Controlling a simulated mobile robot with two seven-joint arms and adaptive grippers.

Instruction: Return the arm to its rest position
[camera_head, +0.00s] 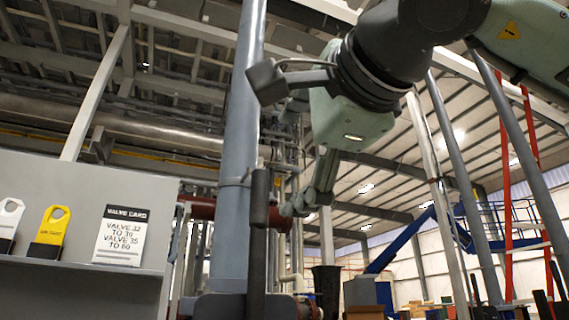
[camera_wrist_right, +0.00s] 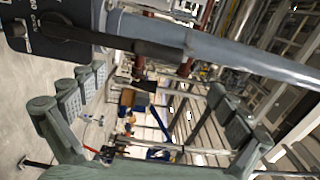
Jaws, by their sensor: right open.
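My right gripper (camera_head: 282,147) is raised in the upper middle of the head view, at the end of my right arm (camera_head: 375,70). Its fingers are spread wide apart, with nothing between them. In the right wrist view the open fingers of the right gripper (camera_wrist_right: 155,88) show at the left and right. A dark lever handle (camera_head: 258,230) stands upright in front of a thick grey pipe (camera_head: 237,130); it also shows in the right wrist view (camera_wrist_right: 105,40), and I see no finger closed on it. My left gripper is not in view.
A grey ledge (camera_head: 90,290) at the left holds a valve card (camera_head: 120,236), a yellow tag (camera_head: 50,230) and a white-topped tag (camera_head: 10,220). Slanted grey posts and a blue lift (camera_head: 400,240) stand at the right.

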